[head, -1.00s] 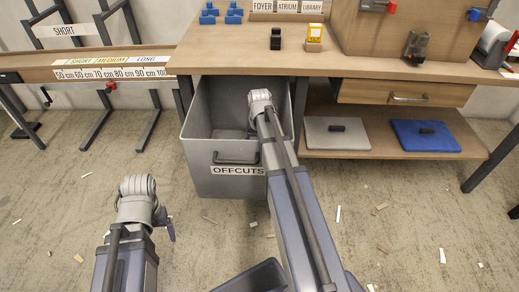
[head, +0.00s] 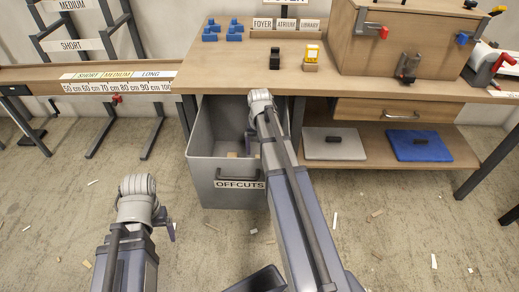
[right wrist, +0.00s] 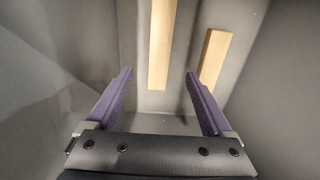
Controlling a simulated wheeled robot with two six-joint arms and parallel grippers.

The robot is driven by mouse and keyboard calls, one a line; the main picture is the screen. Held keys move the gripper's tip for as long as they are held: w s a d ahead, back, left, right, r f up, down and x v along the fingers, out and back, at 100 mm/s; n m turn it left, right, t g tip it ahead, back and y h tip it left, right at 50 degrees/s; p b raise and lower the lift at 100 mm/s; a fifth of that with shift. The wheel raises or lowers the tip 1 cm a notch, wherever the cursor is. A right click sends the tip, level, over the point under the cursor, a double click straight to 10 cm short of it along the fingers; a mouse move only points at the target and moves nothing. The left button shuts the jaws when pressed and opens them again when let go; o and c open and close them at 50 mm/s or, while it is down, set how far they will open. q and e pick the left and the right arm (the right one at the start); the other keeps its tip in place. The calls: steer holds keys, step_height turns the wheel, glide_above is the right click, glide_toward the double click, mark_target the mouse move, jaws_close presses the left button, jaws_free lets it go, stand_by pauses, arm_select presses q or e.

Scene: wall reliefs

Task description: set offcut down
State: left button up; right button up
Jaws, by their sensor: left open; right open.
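The grey bin labelled OFFCUTS (head: 205,178) stands under the bench. Two pale wooden offcuts lie apart inside it: a longer one (right wrist: 162,40) and a shorter one (right wrist: 211,62) in the right wrist view. A bit of pale wood (head: 232,155) also shows inside the bin in the head view. My right gripper (right wrist: 160,74) is inside the bin, open, with nothing between its fingers. The offcuts lie beyond its fingertips. My left gripper (head: 168,224) is open over the floor, left of the bin; its fingers are partly hidden by the wrist.
The bench top (head: 222,72) is above the bin, with blue blocks (head: 211,33) and a yellow device (head: 312,57) on it. A lower shelf (head: 378,158) carries grey and blue flat cases. A measuring rail (head: 45,80) is at left. Wood scraps litter the floor.

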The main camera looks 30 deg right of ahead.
step_height(320, 180, up, 6)
steer(key=p, duration=0.4)
steer(key=shift+f, duration=0.2)
steer(key=shift+c, duration=0.3)
stand_by(0.6)
